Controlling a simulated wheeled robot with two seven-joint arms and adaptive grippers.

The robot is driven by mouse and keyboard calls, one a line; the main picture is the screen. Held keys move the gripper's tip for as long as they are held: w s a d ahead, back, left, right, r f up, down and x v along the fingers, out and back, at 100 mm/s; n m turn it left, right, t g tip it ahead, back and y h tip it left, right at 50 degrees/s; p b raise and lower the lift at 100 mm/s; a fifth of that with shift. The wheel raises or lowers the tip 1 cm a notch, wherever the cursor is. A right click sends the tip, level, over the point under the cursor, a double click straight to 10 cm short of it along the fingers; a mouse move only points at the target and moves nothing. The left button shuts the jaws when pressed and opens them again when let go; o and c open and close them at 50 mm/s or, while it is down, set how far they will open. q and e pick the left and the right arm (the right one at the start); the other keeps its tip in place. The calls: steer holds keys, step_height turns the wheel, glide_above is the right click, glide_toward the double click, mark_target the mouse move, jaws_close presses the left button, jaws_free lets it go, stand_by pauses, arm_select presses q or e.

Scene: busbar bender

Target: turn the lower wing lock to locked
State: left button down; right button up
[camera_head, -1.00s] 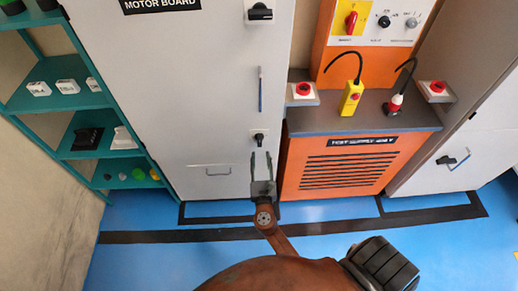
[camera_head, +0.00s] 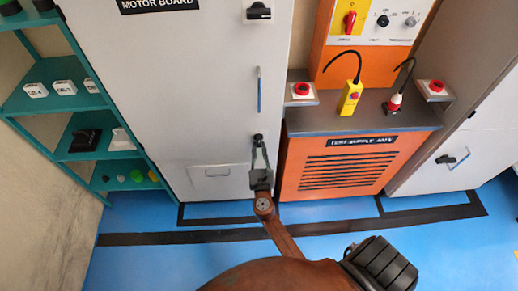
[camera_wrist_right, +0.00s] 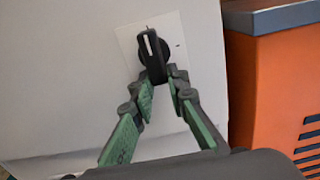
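The lower wing lock (camera_head: 258,137) is a small black knob on the light grey motor board cabinet door. In the right wrist view its black wing (camera_wrist_right: 153,52) stands on a white plate, nearly upright, with a white line at its upper end. My right gripper (camera_head: 260,149) reaches up to it from below. In the right wrist view the green-padded fingers (camera_wrist_right: 160,78) converge on both sides of the wing's lower end and appear shut on it; the exact contact is hard to see. My left gripper is not in view.
An upper black knob (camera_head: 259,12) and a vertical door handle (camera_head: 259,90) are on the same cabinet (camera_head: 170,90). An orange test supply unit (camera_head: 335,170) stands close on the right. A teal shelf (camera_head: 75,100) is on the left. Blue floor lies in front.

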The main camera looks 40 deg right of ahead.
jaws_close()
stand_by(0.3)
